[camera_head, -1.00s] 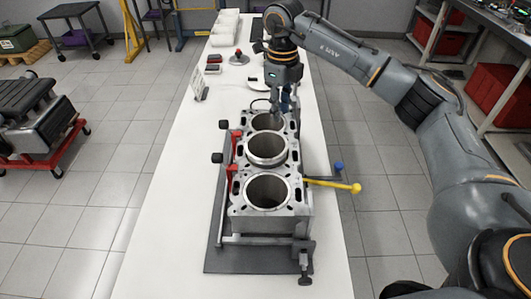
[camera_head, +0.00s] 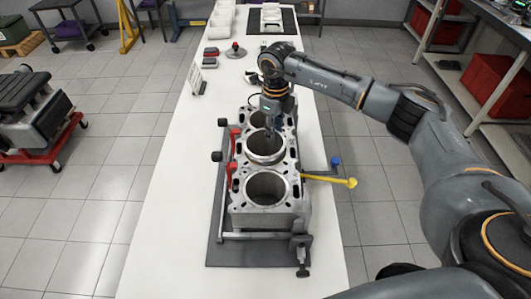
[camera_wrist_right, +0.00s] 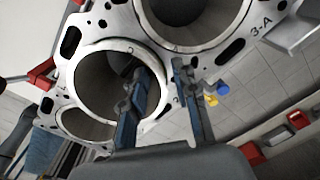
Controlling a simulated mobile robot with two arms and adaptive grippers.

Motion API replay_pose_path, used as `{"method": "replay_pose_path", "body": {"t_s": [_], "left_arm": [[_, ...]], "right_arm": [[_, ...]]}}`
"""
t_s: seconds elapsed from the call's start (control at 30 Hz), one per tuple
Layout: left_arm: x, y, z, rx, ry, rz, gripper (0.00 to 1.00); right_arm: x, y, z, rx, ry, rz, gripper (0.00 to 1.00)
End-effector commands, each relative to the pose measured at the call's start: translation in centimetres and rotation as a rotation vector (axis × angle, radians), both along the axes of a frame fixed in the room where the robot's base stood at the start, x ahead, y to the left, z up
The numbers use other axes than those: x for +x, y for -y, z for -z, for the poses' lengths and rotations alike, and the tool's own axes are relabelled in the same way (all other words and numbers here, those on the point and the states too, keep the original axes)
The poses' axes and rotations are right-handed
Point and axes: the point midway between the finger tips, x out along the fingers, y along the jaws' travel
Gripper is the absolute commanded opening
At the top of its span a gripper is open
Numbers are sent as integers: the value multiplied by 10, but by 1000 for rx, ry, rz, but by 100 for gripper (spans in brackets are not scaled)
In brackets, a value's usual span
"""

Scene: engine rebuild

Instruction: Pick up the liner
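The grey engine block (camera_head: 268,218) lies on the white table with its bores facing up. The liner (camera_head: 264,161) is a metal ring standing slightly proud of the middle bore; its rim also shows in the right wrist view (camera_wrist_right: 92,51). My right gripper (camera_head: 270,132) points down at the middle bore. In the right wrist view the gripper (camera_wrist_right: 160,70) is open, one finger over the bore opening and the other over the outside of the rim, with the rim between them. Whether they touch it I cannot tell. My left gripper is out of view.
A dark mat (camera_head: 214,251) lies under the block. Red clamps (camera_head: 232,170) are on its left and a yellow-ended lever (camera_head: 337,181) sticks out right. A small sign (camera_head: 196,77) and white trays (camera_head: 221,18) stand farther back. The table's left side is clear.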

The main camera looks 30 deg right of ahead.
Motion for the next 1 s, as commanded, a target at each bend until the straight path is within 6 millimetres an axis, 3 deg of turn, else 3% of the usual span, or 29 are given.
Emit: {"method": "replay_pose_path", "body": {"t_s": [0.03,0.13,0.67,0.77,1.0], "left_arm": [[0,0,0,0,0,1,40],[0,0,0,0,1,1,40],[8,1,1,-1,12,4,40],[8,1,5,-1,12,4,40],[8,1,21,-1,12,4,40]], "right_arm": [[0,0,0,0,0,0,17],[0,0,0,0,0,0,0],[1,0,-4,1,4,0,0],[2,0,-14,1,8,0,0],[3,0,-61,2,12,2,0]]}}
